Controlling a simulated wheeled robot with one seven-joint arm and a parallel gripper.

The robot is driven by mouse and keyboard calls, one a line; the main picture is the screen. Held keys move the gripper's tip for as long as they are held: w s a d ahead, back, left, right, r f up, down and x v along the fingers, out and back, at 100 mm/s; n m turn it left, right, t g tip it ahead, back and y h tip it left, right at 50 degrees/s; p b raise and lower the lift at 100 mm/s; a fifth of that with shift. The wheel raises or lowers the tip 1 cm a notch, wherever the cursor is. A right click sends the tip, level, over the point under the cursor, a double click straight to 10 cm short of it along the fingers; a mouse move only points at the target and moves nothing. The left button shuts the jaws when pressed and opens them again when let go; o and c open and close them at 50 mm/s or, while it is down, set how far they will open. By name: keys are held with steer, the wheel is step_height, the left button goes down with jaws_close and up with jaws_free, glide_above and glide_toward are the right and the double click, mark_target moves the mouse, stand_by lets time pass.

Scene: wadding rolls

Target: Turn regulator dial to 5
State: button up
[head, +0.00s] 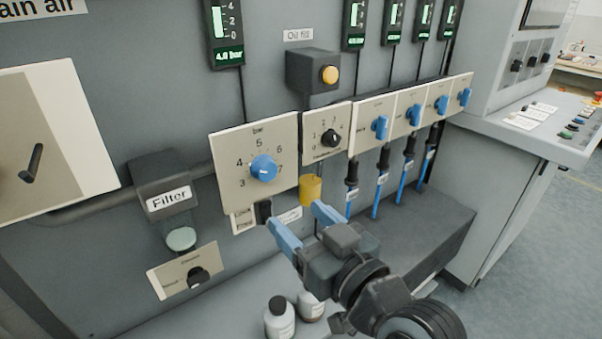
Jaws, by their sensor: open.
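The regulator dial (263,168) is a round blue knob on a cream plate (228,150) marked "bar", with numbers from 3 to 7 around it. The 5 is above the knob and the 4 to its upper left. I cannot tell for sure where the knob's mark points. A gauge (224,35) above it reads 4.0 bar. My gripper (295,213) has blue fingers, spread apart and empty. It is below and to the right of the dial, apart from the knob.
A black lever (264,212) hangs under the dial plate, close to my left finger. A yellow cup (311,189) is near the right finger. A smaller black knob (331,138) and several blue valves are to the right. Bottles (280,318) stand below.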

mark_target(269, 173)
steer(key=shift+n+y, duration=0.3)
steer(key=shift+n, duration=0.1)
steer(key=x, duration=0.3)
steer(key=r+x, duration=0.1)
steer(key=x, duration=0.3)
steer(key=d+r+p+x, duration=0.1)
steer(key=x, duration=0.2)
steer(key=shift+w+a, duration=0.15)
steer(key=shift+w, duration=0.25)
steer(key=c, duration=1.1)
